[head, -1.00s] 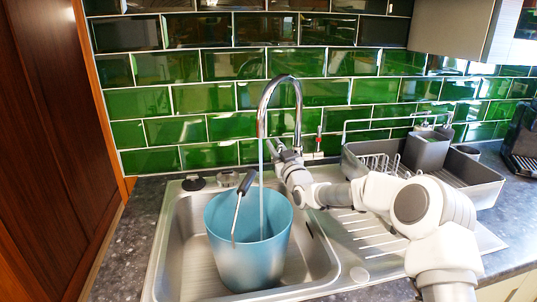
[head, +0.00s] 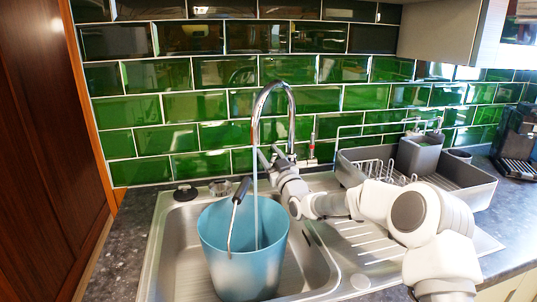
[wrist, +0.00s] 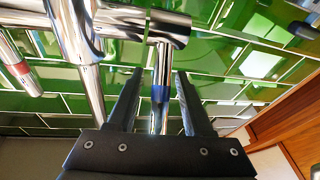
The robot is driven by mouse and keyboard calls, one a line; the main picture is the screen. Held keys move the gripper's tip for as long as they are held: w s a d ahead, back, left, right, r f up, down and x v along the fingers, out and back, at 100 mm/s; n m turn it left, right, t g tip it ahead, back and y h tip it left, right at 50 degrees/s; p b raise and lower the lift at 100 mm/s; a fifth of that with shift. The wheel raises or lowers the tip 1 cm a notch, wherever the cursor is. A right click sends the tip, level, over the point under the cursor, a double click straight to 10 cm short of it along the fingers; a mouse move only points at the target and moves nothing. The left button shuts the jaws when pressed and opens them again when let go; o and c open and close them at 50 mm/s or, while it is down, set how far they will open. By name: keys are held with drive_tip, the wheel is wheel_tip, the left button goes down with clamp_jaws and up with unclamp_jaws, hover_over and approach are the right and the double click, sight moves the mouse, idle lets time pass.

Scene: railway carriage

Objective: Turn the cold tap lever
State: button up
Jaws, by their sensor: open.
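The chrome tap (head: 290,110) arches over the sink, and a thin stream of water (head: 256,215) falls from its spout into a blue bucket (head: 240,265). The cold tap lever (wrist: 160,93) is a short chrome rod with a blue band, in the wrist view. My gripper (wrist: 160,90) is open, with one finger on each side of this lever. Gaps show between lever and fingers, though contact cannot be ruled out. The red-banded lever (wrist: 18,66) is to the left in the wrist view. In the head view my gripper (head: 270,157) is at the tap's base and partly hides the cold side.
The bucket stands in the steel sink (head: 172,240) with its handle upright. A dish rack (head: 470,185) stands right of the tap, behind the drainboard (head: 375,245). A black plug (head: 185,192) and a small metal cup (head: 220,188) are at the sink's back left. Green tiles rise close behind.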

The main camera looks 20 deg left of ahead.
wheel_tip(320, 180, up, 4)
drive_tip(key=shift+r+p, duration=0.2)
drive_tip(key=shift+p, duration=0.2)
drive_tip(key=d+r+p, duration=0.1)
drive_tip(key=d+r, duration=0.5)
drive_tip(key=d, duration=0.5)
drive_tip(key=shift+s+d+r, duration=0.25)
drive_tip(key=shift+d, duration=0.1)
